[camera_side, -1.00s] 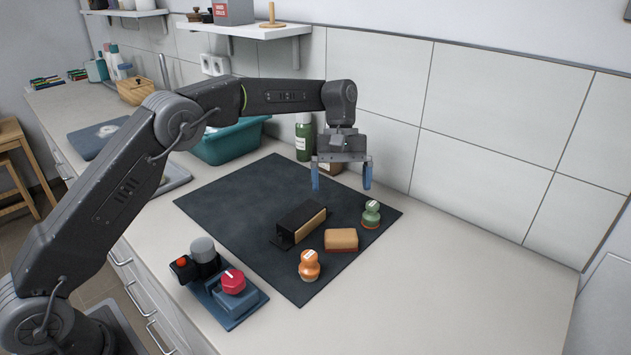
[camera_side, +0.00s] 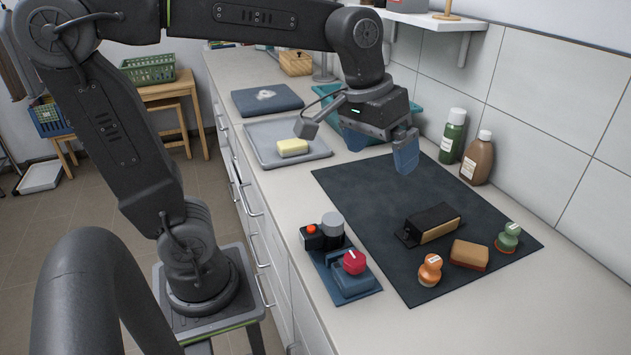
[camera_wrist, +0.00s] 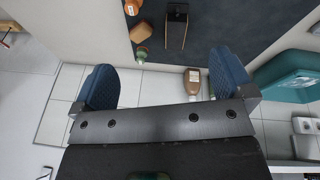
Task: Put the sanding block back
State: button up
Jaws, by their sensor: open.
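A tan block with a reddish-brown underside (camera_side: 469,255), which looks like the sanding block, lies on the dark mat (camera_side: 375,205) near its right edge. It also shows at the top of the wrist view (camera_wrist: 143,31). Beside it is a black box-shaped sleeve with a tan side (camera_side: 432,223); the wrist view shows its open end (camera_wrist: 177,16). I cannot tell what is inside. My gripper (camera_side: 381,158) is open and empty, raised above the mat's far-left part, away from the block. Both blue fingers show apart in the wrist view (camera_wrist: 163,77).
An orange knob-topped stamp (camera_side: 430,270) and a green one (camera_side: 508,237) flank the block. A blue switch base with a red knob (camera_side: 354,263) stands front left. Bottles (camera_side: 478,158) and a teal basin (camera_wrist: 288,77) stand along the wall.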

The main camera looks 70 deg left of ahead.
jog(key=s+a+f+m+t, duration=0.1)
jog(key=s+f, duration=0.4)
jog(key=s, duration=0.5)
jog(key=shift+a+m+t+y, duration=0.2)
jog(key=shift+m+t+y, duration=0.2)
jog(key=shift+m+t, duration=0.45)
